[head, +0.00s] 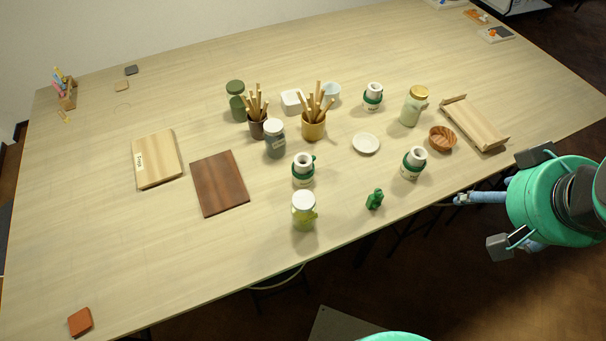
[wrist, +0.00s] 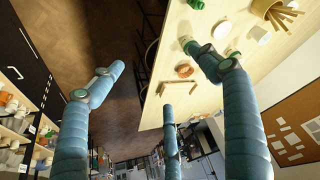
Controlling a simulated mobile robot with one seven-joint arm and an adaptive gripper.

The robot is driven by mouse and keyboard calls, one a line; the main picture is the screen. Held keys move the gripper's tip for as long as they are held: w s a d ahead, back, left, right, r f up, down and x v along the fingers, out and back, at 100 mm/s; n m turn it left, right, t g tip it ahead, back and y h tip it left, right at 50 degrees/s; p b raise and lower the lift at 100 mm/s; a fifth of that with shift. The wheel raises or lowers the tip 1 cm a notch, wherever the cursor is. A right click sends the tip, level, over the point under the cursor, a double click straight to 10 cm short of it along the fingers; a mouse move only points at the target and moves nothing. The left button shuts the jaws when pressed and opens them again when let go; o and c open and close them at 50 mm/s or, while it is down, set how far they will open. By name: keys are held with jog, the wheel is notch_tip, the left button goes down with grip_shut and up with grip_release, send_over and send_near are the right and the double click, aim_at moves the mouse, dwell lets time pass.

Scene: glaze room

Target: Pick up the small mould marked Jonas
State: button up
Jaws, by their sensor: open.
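Three small white moulds with green bands stand upright on the table: one at the back (head: 373,97), one left of the front middle (head: 303,170) and one front right (head: 414,163). Each has a hole in its top. Marks on their sides are too small to read, so I cannot tell which says Jonas. My gripper (head: 478,198) is at the table's right front edge, right of the front right mould and apart from it. In the wrist view my gripper (wrist: 155,68) has its blue fingers spread, with nothing held; its right finger overlaps the tabletop items.
Near the front right mould are a wooden bowl (head: 442,139), a wooden tray (head: 473,122), a gold-lidded jar (head: 413,106), a green figurine (head: 375,199) and a white dish (head: 366,144). A white-lidded jar (head: 304,211) stands before the left mould. The table's front left is mostly clear.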

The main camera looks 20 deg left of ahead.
jog(key=w+a+n+g+p, duration=0.1)
jog(key=w+a+n, duration=0.7)
jog(key=w, duration=0.1)
jog(key=n+g+p, duration=0.4)
jog(key=n, duration=1.9)
send_over(303, 162)
notch_tip(303, 162, down, 21)
jog(key=shift+d+f, duration=0.1)
jog(key=shift+d, duration=0.05)
jog(key=shift+s+a+f, duration=0.1)
jog(key=shift+a+f, duration=0.05)
jog(key=shift+a, duration=0.05)
jog(key=shift+f, duration=0.1)
jog(key=shift+f, duration=4.2)
jog(key=shift+f, duration=0.1)
